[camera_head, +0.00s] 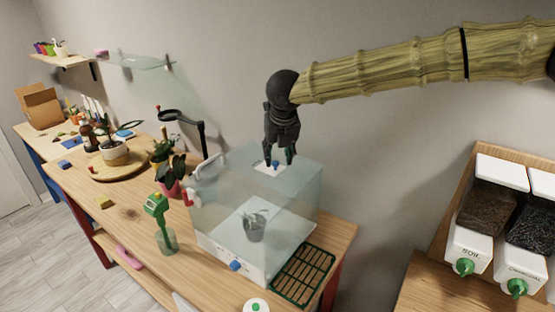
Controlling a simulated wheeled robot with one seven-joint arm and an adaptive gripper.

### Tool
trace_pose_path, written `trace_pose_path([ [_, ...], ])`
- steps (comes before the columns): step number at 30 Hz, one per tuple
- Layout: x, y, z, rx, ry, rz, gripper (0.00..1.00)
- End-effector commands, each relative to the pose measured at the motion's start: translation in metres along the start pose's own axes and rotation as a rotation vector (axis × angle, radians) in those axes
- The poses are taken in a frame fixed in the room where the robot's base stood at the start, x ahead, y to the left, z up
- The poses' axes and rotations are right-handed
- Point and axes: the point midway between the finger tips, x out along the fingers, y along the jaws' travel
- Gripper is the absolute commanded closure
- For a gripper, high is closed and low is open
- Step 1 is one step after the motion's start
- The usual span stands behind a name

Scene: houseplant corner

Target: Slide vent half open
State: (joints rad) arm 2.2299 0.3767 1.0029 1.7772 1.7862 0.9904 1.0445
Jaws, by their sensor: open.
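A clear, box-shaped propagator (296,204) with a white base stands on the wooden bench. On its top is a small white vent plate (270,168) with a blue knob (276,164). My gripper (278,160) points down over the top, its dark fingers apart on either side of the knob. I cannot tell whether the fingers touch the knob or the lid. How far the vent is slid is too small to tell. A grey pot (254,229) with a plant shows inside the clear box.
A green rack (303,274) lies right of the box. Soil dispensers (485,212) are at far right.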

Motion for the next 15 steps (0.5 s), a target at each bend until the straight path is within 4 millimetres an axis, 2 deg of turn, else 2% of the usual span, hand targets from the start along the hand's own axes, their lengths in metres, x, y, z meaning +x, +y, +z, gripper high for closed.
trace_pose_path([
  [1, -0.012, 0.000, 0.001, 0.000, -0.004, 0.001, 0.60],
  [9, -0.059, -0.001, 0.000, 0.000, -0.002, 0.000, 0.60],
  [15, -0.081, -0.001, -0.001, 0.000, 0.000, 0.000, 0.60],
])
